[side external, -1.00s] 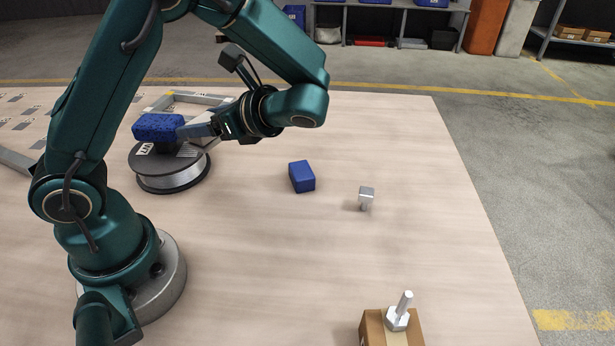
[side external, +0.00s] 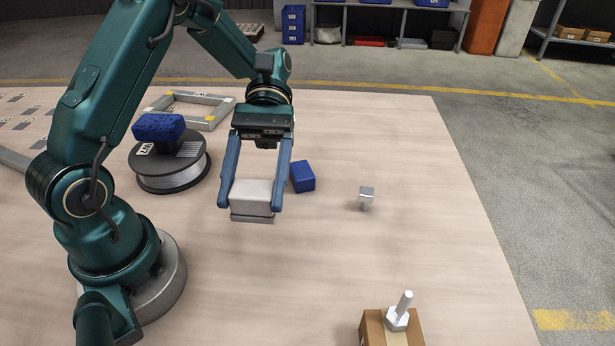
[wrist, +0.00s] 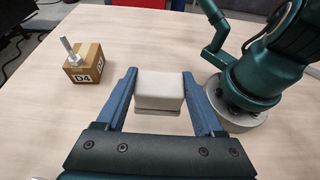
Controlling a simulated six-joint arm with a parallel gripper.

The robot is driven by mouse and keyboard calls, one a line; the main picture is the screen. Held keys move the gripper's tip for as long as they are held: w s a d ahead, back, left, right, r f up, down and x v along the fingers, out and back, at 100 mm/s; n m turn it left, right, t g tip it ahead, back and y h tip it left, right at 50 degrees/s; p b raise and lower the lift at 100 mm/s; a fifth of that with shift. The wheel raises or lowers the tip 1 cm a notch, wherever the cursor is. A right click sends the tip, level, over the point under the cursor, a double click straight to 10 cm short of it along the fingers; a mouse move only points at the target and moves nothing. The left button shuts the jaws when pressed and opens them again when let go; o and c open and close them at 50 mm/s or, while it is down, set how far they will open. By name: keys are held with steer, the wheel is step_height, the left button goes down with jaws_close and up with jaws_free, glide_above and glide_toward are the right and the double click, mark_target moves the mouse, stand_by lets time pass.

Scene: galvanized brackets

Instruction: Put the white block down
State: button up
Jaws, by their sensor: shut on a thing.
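The white block (side external: 252,196) is between the two blue fingers of my gripper (side external: 250,205), which is shut on it. In the side view it is in front of the spool and left of the small blue block. A thin grey layer shows along its lower edge; I cannot tell whether it is part of the block. In the wrist view the white block (wrist: 160,88) sits between the fingertips of my gripper (wrist: 158,92), with wooden table around it. I cannot tell whether its underside touches the table.
A blue block (side external: 302,176) lies close to the right finger. A spool (side external: 172,178) carries a blue sponge-like piece (side external: 158,127). A metal frame (side external: 205,115) lies behind. A small metal part (side external: 366,196) and a cardboard box (side external: 375,330) with a bolt (side external: 400,312) stand right. The table's front middle is clear.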

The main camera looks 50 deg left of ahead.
steer(key=s+d+f, duration=0.1)
steer(key=d+f, duration=0.1)
steer(key=d, duration=0.1)
steer(key=s+d+f, duration=0.2)
steer(key=d, duration=0.2)
steer(key=s+d+f, duration=0.1)
steer(key=d+f, duration=0.1)
steer(key=d, duration=0.1)
steer(key=shift+s+d+f, duration=0.15)
steer(key=shift+s+f, duration=0.05)
steer(key=shift+f, duration=2.15)
steer(key=shift+f, duration=0.1)
steer(key=o, duration=1.4)
